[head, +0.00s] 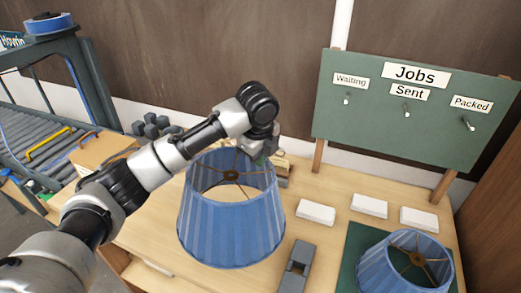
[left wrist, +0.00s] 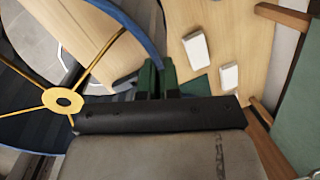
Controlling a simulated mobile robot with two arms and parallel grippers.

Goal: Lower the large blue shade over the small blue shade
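The large blue shade (head: 232,228) stands upright, wide end down, in the middle of the head view, with brass spokes and a hub at its top. My left gripper (head: 262,152) is at the far right of its top rim. In the left wrist view the green fingers (left wrist: 157,78) close around the blue rim (left wrist: 135,30), with the brass hub (left wrist: 62,100) to their left. I cannot tell whether the shade's bottom touches the table. The small blue shade (head: 405,268) stands apart at the lower right on a dark green mat (head: 352,248). My right gripper is not in view.
Three white blocks, one of them (head: 316,212) nearest the large shade, lie behind the mat. A grey device (head: 298,264) sits between the two shades. Wooden pieces (head: 283,170) lie behind the large shade. A green Jobs board (head: 400,135) stands at the back.

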